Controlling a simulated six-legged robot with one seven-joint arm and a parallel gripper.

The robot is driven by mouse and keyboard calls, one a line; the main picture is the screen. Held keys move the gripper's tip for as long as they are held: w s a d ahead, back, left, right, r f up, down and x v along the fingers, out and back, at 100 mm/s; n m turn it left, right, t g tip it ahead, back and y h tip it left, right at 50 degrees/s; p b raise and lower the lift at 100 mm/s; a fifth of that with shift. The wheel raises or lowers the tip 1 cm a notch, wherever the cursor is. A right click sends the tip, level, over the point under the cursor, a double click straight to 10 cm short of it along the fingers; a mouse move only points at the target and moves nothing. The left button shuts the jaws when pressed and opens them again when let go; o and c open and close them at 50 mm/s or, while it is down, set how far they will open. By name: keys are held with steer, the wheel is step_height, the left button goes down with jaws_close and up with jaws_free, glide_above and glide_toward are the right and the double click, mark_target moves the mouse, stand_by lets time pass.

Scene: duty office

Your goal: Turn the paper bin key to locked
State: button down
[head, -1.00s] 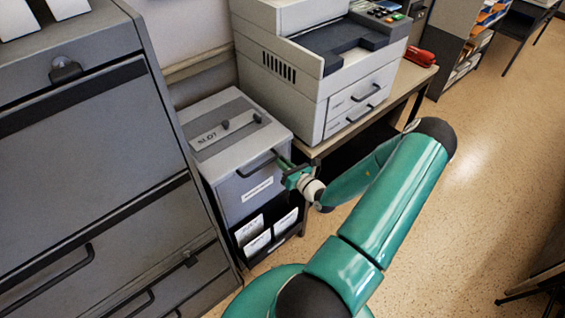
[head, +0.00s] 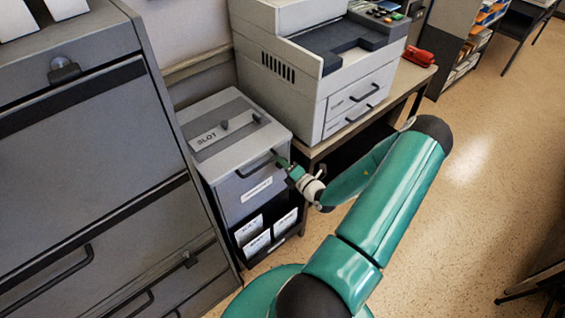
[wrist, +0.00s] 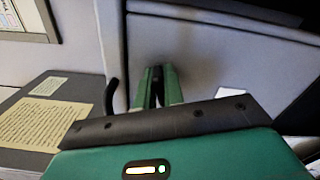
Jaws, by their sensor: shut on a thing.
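The paper bin (head: 228,182) is the grey cabinet with a slot plate on top, seen in the head view between the tall dark cabinet and the printer table. A dark bar handle (head: 257,168) and a white label are on its upper front. My gripper (head: 281,162) is at the upper right of this front, beside the handle. In the wrist view its green fingers (wrist: 157,85) are close together against the grey panel, with something dark between the tips. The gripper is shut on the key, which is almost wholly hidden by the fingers. I cannot read the lock's position.
A tall dark cabinet (head: 90,130) stands close on the left. A printer (head: 320,75) sits on a table (head: 405,85) to the right of the bin. White papers fill the bin's lower rack (head: 283,222).

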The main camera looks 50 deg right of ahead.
steer(key=shift+f+m, duration=0.1)
steer(key=shift+m, duration=1.9)
steer(key=c, duration=1.5)
jaws_free()
steer(key=s+a, duration=0.1)
steer(key=s, duration=1.2)
steer(key=shift+s+a, duration=0.25)
steer(key=shift+s, duration=0.15)
steer(key=shift+w, duration=0.1)
